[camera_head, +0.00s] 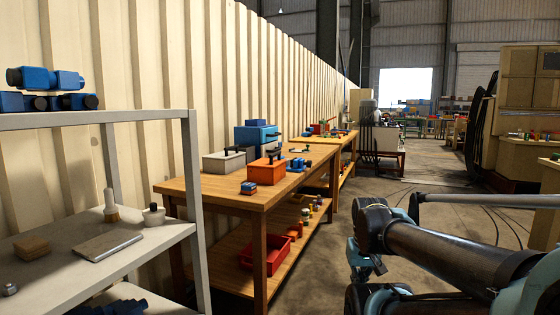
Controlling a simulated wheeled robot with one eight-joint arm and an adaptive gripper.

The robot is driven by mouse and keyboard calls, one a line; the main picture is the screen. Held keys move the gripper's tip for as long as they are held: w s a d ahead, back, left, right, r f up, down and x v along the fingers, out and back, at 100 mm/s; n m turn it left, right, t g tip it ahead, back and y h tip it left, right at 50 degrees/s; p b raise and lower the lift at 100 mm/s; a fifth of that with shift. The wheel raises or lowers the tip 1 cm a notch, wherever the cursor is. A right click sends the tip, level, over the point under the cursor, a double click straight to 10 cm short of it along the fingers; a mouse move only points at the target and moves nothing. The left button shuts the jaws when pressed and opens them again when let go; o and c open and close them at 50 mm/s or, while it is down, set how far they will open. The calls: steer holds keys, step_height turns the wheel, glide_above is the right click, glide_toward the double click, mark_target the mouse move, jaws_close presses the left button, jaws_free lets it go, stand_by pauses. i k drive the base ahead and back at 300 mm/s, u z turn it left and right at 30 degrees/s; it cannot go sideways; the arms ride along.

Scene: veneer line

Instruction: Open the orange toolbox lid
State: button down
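The orange toolbox (267,171) sits on the wooden workbench (251,196), near its front edge. Its lid looks shut, with a dark handle on top. My arm reaches in from the lower right, well apart from the toolbox. The end of my arm is dark and bulky near the lower middle of the view. My gripper's fingers cannot be made out.
A grey toolbox (224,160) and a blue toolbox (257,136) stand beside the orange one. A red bin (265,257) is on the bench's lower shelf. A metal shelf (155,246) stands at the left. Floor right of the bench (335,250) is clear.

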mark_target(271, 163)
steer(key=u, duration=0.05)
steer(key=i, duration=1)
steer(key=z, duration=0.05)
